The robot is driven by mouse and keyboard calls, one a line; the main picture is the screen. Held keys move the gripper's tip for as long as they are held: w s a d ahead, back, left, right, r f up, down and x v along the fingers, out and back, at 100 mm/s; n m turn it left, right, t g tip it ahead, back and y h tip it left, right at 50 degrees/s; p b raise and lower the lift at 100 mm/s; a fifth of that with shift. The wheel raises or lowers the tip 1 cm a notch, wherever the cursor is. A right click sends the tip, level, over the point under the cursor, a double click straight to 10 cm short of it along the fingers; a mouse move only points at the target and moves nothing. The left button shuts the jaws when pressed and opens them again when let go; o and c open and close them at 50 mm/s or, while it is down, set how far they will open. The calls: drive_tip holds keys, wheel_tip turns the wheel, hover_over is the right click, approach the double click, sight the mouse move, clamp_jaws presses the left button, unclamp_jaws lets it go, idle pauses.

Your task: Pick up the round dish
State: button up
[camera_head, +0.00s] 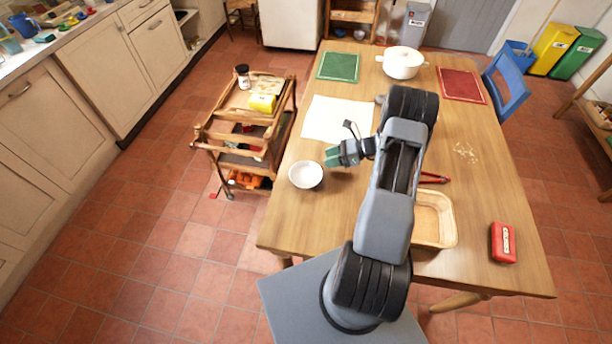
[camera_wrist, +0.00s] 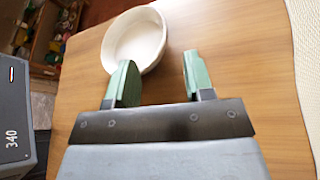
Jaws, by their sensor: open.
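The round dish (camera_head: 306,175) is a small white bowl, upright near the left edge of the wooden table. In the wrist view the dish (camera_wrist: 135,38) is at the top, ahead of my fingers and mostly toward the left one. My gripper (camera_head: 329,158) is open and empty, just right of the dish in the head view. In the wrist view, my gripper (camera_wrist: 157,78) has its two green fingertips apart. The left fingertip overlaps the dish's lower rim in the picture; whether it touches cannot be told.
A white placemat (camera_head: 335,117) lies behind my gripper. A lidded white pot (camera_head: 402,62) stands at the far end. A wooden tray (camera_head: 446,220) and a red case (camera_head: 502,242) are at the near right. A wooden cart (camera_head: 243,135) stands left of the table (camera_head: 290,228).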

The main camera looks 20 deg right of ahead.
sight(301, 165)
drive_tip(key=shift+p+x, duration=0.55)
drive_tip(key=shift+x, duration=2.7)
drive_tip(key=shift+s, duration=0.1)
drive_tip(key=shift+c, duration=0.4)
clamp_jaws()
